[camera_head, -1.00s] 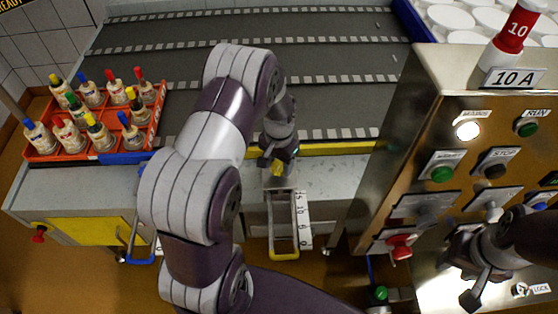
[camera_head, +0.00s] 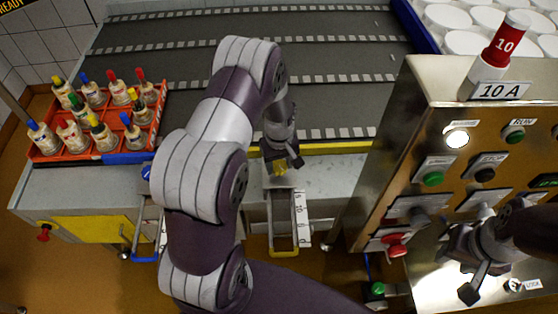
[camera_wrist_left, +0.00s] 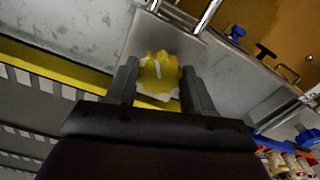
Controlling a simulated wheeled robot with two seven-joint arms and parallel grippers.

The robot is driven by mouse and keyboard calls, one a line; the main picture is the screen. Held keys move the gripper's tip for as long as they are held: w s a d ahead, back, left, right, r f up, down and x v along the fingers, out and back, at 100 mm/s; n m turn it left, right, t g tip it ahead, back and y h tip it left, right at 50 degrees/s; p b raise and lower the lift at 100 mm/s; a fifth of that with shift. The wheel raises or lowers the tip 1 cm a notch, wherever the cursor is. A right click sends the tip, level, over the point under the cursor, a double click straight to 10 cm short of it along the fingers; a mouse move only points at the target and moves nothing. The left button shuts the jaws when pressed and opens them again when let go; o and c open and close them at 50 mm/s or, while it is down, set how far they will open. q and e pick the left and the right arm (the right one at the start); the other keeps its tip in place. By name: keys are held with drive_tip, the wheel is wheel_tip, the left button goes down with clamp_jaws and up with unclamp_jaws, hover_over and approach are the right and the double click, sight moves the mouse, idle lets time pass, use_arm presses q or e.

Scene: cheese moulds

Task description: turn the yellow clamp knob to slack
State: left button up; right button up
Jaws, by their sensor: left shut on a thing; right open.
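The yellow clamp knob (camera_wrist_left: 158,76) is a scalloped knob with a white mark on its face. It stands on a grey metal plate by the yellow rail, and in the head view the knob (camera_head: 280,168) is partly hidden. My left gripper (camera_head: 284,166) reaches down over it; in the left wrist view the fingers (camera_wrist_left: 160,85) stand on both sides of the knob, shut on it. My right gripper (camera_head: 476,280) is open and empty in front of the control panel at the lower right.
A yellow-handled slide with a white scale (camera_head: 303,215) lies just in front of the knob. A blue handle (camera_head: 144,259) is to its left. The steel control panel (camera_head: 440,120) with several buttons stands at right. An orange crate (camera_head: 50,153) of bottles sits at left.

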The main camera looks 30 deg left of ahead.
sight(280, 165)
use_arm(q)
drive_tip(key=n, duration=0.5)
drive_tip(key=shift+w+r+n+p, duration=0.25)
drive_tip(key=shift+n+p, duration=0.05)
drive_tip(key=shift+p, duration=0.1)
drive_tip(key=n, duration=0.5)
drive_tip(key=shift+w+n+p, duration=0.1)
drive_tip(key=shift+n+p, duration=0.2)
drive_tip(key=o, duration=0.9)
drive_tip(key=shift+o, duration=0.6)
drive_tip(key=shift+f, duration=0.1)
wheel_tip(280, 165, up, 13)
drive_tip(key=b, duration=0.1)
drive_tip(key=shift+s, duration=0.2)
drive_tip(key=shift+d+f, duration=0.1)
drive_tip(key=shift+f, duration=0.05)
